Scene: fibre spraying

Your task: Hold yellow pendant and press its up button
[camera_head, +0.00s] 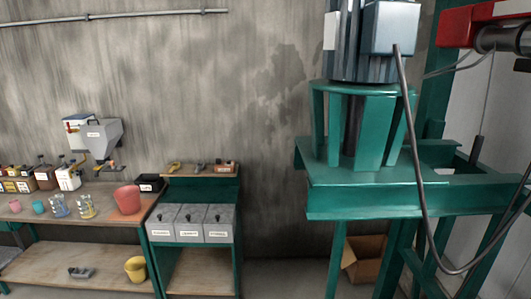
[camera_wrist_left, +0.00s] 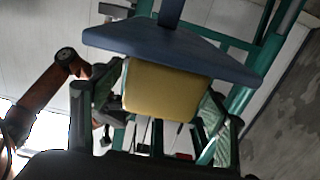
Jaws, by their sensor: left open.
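A yellow block (camera_wrist_left: 165,92), which looks like the pendant, shows in the left wrist view below a wide dark blue panel (camera_wrist_left: 165,42). My left gripper (camera_wrist_left: 162,114) is open, with one finger on each side of the yellow block. I cannot tell whether the fingers touch it. No up button is visible on the face turned to the camera. Neither gripper shows in the head view, and I cannot make out the yellow pendant there.
A green machine frame (camera_head: 400,203) with a motor (camera_head: 390,28) fills the right of the head view. A dark cable (camera_head: 412,140) loops down before it. A red unit (camera_head: 466,24) is at upper right. A workbench (camera_head: 95,220) stands at left.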

